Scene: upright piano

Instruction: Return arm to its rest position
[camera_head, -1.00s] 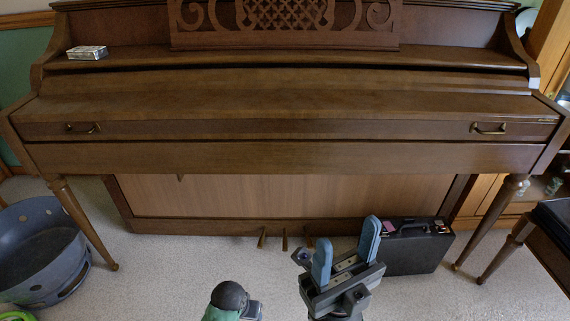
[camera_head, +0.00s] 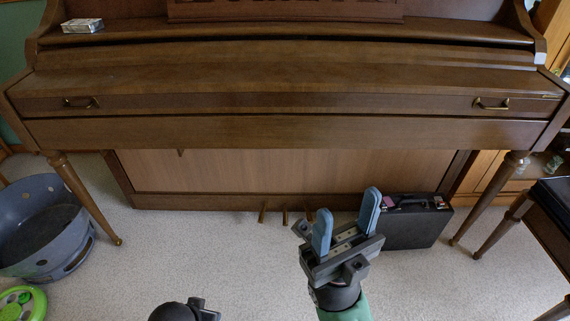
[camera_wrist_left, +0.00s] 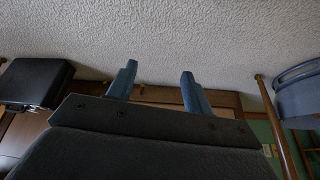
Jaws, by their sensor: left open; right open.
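My right gripper (camera_head: 347,203) is in the lower middle of the head view. Its two blue fingers are spread with nothing between them, and they point up toward the piano. It is in front of the black case, overlapping its left edge in the picture. A dark part of my left arm (camera_head: 185,311) shows at the bottom edge of the head view; its fingers are out of that view. In the left wrist view my left gripper (camera_wrist_left: 159,68) has its two blue fingers apart and empty. That view appears upside down, with carpet at the top.
The upright piano (camera_head: 290,132) spans the head view, its lid shut. A small box (camera_head: 82,26) lies on its ledge. A black case (camera_head: 415,226) stands on the carpet by the pedals. A blue-grey bin (camera_head: 45,228) is at left, a dark bench (camera_head: 550,205) at right.

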